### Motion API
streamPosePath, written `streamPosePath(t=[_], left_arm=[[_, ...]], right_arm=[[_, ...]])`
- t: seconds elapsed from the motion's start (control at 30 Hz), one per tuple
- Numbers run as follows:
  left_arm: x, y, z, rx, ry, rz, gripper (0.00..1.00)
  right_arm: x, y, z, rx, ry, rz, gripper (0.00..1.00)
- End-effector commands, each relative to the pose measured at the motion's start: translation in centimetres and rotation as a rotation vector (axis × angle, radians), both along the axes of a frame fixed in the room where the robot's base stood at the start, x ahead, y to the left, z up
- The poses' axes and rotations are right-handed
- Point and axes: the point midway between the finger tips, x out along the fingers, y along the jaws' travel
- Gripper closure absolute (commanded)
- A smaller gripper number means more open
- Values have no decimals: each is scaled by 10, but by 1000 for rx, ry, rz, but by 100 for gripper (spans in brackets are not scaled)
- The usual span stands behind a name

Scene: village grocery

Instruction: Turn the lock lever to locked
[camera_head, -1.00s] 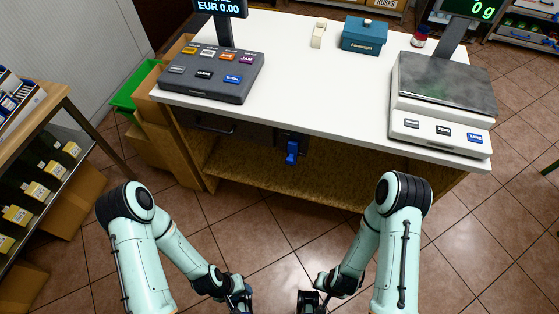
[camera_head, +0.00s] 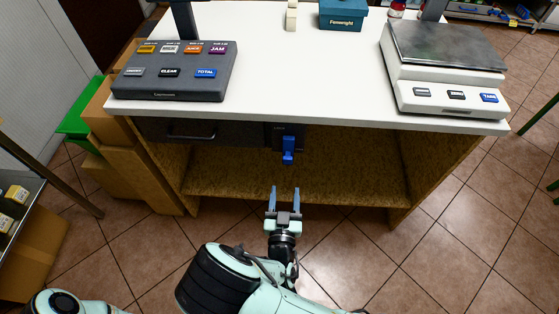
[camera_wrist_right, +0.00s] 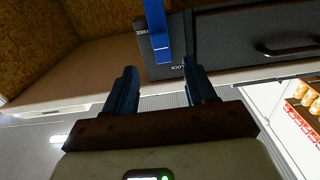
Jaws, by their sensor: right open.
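The blue lock lever (camera_head: 288,150) hangs downward from a dark lock plate (camera_head: 287,131) under the front edge of the counter. In the right wrist view the lever (camera_wrist_right: 157,32) shows beyond the fingers, in front of the plate (camera_wrist_right: 174,60), which carries the word LOCK. My right gripper (camera_head: 285,195) is open and empty, below and in front of the lever, its fingers pointing toward it. The fingers also show in the right wrist view (camera_wrist_right: 161,88), apart from the lever. My left gripper is out of view; only part of my left arm shows at the bottom left.
A dark drawer (camera_head: 230,132) with a handle sits left of the lock plate. The white counter (camera_head: 300,75) carries a keypad (camera_head: 178,70), a scale (camera_head: 445,65) and a teal box (camera_head: 342,15). An open shelf (camera_head: 330,180) lies below. Cardboard boxes stand at left.

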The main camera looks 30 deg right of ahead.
Motion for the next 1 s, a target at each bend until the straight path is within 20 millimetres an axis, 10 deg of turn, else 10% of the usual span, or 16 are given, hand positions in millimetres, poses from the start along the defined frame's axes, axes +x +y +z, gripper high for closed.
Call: streamPosePath(t=[0.5,1.0], left_arm=[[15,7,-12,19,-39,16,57],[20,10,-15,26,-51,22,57]], right_arm=[[86,-53,-1,1,3,-1,45],[104,-64,-1,1,5,2,45]])
